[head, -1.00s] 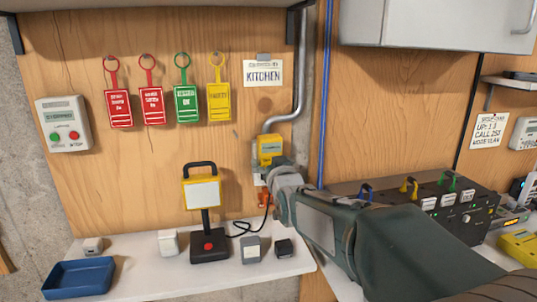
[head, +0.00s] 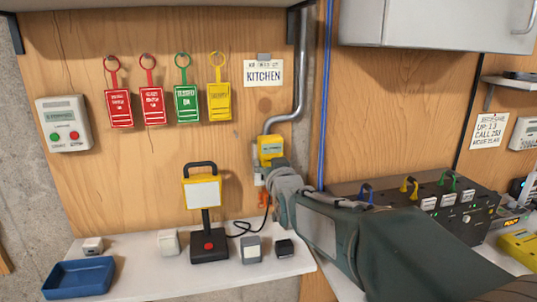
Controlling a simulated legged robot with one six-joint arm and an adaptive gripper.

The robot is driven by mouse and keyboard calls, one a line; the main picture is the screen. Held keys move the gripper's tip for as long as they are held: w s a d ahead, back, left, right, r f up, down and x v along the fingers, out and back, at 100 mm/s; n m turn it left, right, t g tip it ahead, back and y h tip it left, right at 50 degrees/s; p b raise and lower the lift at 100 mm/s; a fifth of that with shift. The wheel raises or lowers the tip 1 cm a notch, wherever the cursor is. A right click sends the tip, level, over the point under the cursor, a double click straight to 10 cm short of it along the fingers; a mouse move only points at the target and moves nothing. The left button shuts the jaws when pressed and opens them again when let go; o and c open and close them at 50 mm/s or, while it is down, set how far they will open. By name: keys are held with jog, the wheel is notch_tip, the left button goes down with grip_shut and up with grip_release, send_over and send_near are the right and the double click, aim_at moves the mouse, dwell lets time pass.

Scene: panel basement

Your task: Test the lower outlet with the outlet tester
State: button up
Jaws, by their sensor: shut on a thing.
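A yellow device with a small greenish display, which looks like the outlet tester (head: 271,148), is up against the wooden panel under the KITCHEN sign. My gripper (head: 270,170) is shut on it from below right. The fingers and the lower part of the tester are largely hidden by my wrist. A pale outlet edge (head: 257,178) shows just left of my gripper, with a small orange part (head: 262,199) below it. I cannot tell which outlet the tester faces or whether its prongs are in.
Small blocks and a blue tray (head: 78,278) share the shelf. A black switch box (head: 430,205) is at right. Red, green and yellow tags hang above.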

jog(key=shift+v, duration=2.7)
